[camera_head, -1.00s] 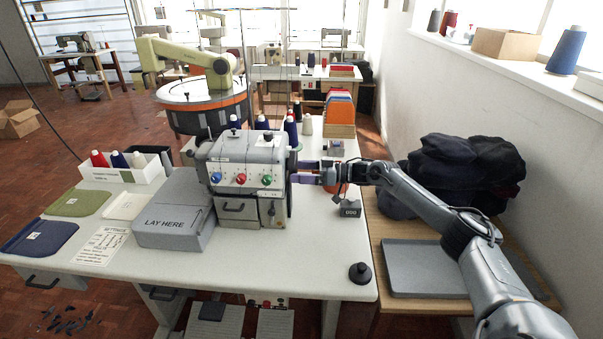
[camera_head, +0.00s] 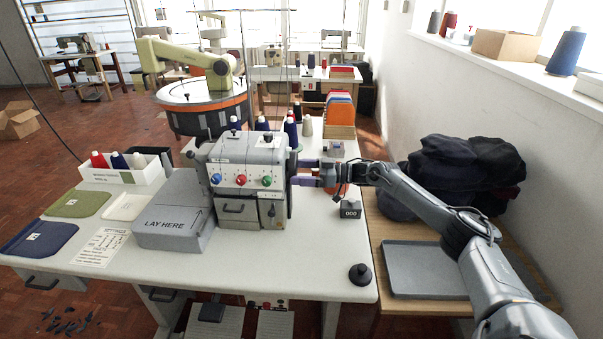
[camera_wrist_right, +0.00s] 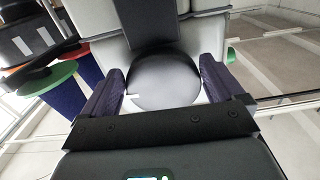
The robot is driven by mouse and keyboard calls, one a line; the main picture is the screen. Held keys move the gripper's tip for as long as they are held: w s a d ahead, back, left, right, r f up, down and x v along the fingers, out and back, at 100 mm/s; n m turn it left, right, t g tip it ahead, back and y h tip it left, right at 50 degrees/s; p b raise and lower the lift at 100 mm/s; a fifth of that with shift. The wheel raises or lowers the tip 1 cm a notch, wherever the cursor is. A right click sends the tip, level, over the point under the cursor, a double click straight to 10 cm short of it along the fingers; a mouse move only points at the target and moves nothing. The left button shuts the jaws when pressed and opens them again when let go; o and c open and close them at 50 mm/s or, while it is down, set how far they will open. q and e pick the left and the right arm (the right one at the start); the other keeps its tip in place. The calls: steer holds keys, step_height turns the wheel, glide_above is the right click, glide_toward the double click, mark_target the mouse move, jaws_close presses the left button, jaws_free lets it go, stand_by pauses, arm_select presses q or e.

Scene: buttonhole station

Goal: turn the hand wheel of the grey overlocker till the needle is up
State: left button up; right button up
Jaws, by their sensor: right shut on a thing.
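The grey overlocker (camera_head: 241,168) stands on the white table, with blue, red and green dials on its front. Its dark hand wheel (camera_head: 290,186) is on the right side, seen nearly edge-on. My right gripper (camera_head: 300,172) reaches it from the right. In the right wrist view, the purple-padded fingers of my gripper (camera_wrist_right: 164,88) are shut on the rounded hand wheel (camera_wrist_right: 165,78), one on each side. A small white mark shows by the left finger. The needle cannot be made out. My left gripper is not in view.
A grey block marked "LAY HERE" (camera_head: 172,223) sits left of the overlocker. Thread cones (camera_head: 290,131) stand behind it. A small dark counter box (camera_head: 350,209) is below my right wrist, and a black knobbed object (camera_head: 360,274) lies near the front edge.

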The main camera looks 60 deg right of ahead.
steer(key=n, duration=0.6)
steer(key=d+r+n, duration=0.1)
steer(key=n, duration=0.5)
steer(key=w+d+r+n, duration=0.1)
steer(key=n, duration=0.5)
steer(key=shift+r, duration=0.2)
steer(key=shift+n, duration=0.3)
steer(key=o, duration=0.7)
